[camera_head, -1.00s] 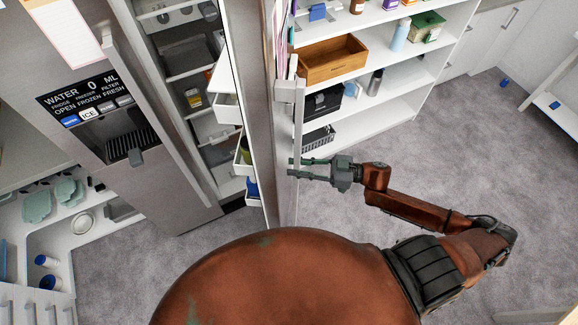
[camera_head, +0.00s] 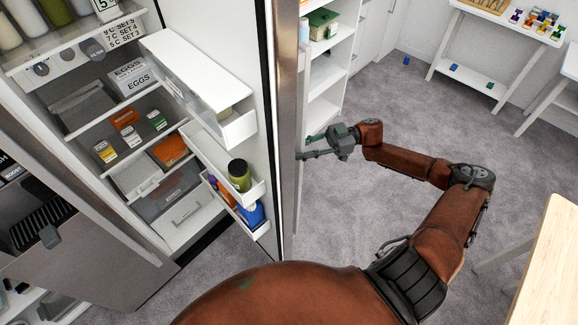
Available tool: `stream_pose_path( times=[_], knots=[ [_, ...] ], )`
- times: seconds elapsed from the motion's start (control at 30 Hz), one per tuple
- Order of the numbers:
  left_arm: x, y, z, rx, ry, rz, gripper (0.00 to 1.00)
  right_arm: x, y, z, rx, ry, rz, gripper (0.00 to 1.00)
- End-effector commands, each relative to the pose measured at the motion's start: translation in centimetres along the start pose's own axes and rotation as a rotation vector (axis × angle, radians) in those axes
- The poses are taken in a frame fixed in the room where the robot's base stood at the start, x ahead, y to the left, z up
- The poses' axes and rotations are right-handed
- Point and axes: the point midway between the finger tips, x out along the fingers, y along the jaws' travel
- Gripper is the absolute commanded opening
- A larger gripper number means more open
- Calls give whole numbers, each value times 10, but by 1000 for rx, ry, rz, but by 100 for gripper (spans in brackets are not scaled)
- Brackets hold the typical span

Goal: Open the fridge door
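The fridge door (camera_head: 268,110) stands open, with its inner bins facing left and the fridge interior (camera_head: 120,135) in plain view. A tall metal handle (camera_head: 300,100) runs down the door's outer side. My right gripper (camera_head: 306,148) is at the lower part of this handle, outside the door. Its two fingers are spread apart and reach to the handle bar. Whether they touch or straddle the bar is hard to tell. My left gripper is out of view.
The door bins hold a green jar (camera_head: 239,175) and a blue container (camera_head: 251,214). The freezer side (camera_head: 85,270) with its dispenser is at left. A white shelf unit (camera_head: 325,75) stands behind the door. A wooden table (camera_head: 550,265) is at right. Grey carpet (camera_head: 400,110) lies open between.

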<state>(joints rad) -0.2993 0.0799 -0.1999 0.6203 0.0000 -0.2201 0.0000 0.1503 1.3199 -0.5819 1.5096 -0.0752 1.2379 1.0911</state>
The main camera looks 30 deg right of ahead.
Motion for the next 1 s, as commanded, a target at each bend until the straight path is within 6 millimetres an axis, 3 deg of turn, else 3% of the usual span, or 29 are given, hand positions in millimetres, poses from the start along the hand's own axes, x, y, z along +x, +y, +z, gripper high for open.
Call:
stream_pose_path(
  times=[0.1,0.4,0.97,1.0],
  knots=[
    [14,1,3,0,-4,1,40,-15,13,5,1,-4,-2,0],
    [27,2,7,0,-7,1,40,-36,31,3,2,-3,-9,0],
    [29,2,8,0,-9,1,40,-44,33,3,6,-5,-14,0],
    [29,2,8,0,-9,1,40,-44,33,3,6,-6,-14,21]
  ],
)
